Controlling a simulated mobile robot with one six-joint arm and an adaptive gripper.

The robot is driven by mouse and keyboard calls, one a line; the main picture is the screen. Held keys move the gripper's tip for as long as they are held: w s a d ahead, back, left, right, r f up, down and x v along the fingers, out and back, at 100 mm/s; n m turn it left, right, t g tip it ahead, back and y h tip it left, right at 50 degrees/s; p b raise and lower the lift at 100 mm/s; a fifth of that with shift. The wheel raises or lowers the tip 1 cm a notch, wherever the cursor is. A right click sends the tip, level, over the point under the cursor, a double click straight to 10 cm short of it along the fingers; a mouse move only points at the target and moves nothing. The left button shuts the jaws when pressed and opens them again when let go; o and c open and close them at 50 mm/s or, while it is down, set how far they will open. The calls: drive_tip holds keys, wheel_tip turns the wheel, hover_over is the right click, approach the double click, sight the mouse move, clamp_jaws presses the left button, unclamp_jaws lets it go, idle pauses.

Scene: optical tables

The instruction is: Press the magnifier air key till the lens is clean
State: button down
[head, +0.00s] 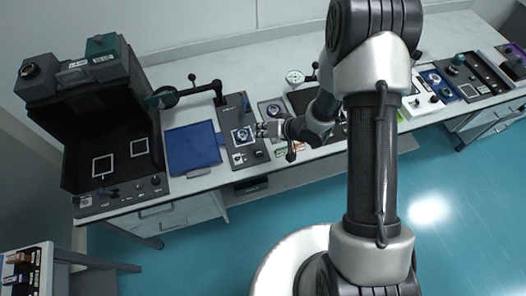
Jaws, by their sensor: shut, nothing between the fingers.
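The magnifier (165,97) is a dark round head on a thin arm, held out to the left above the bench. The arm's post stands by a grey panel (235,111). The panel carries a white square outline around a small round part, with small knobs near its front edge. My gripper (259,130) is shut and empty, over the panel's right edge by the white square. I cannot tell whether it touches anything. The air key cannot be told apart from the other small controls at this size, and the state of the lens cannot be made out.
A blue tray (193,148) lies left of the panel. A large black open booth (84,110) stands further left. Other instruments, including a round dial (294,77), stand to the right, partly behind my arm. Teal floor (465,215) is open in front of the bench.

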drive_tip(key=shift+f, duration=0.15)
drive_tip(key=b, duration=0.7)
hover_over(261, 151)
wheel_tip(261, 151, down, 7)
drive_tip(key=shift+w+f+b, duration=0.1)
drive_tip(key=shift+f+b, duration=0.45)
drive_tip(key=shift+f, duration=0.2)
idle(0.7)
drive_tip(key=shift+f, duration=0.4)
drive_tip(key=shift+f+b, duration=0.35)
drive_tip(key=shift+f, duration=0.1)
idle(0.5)
drive_tip(key=shift+r, duration=0.1)
drive_tip(key=shift+r+p, duration=0.8)
drive_tip(key=shift+p, duration=0.1)
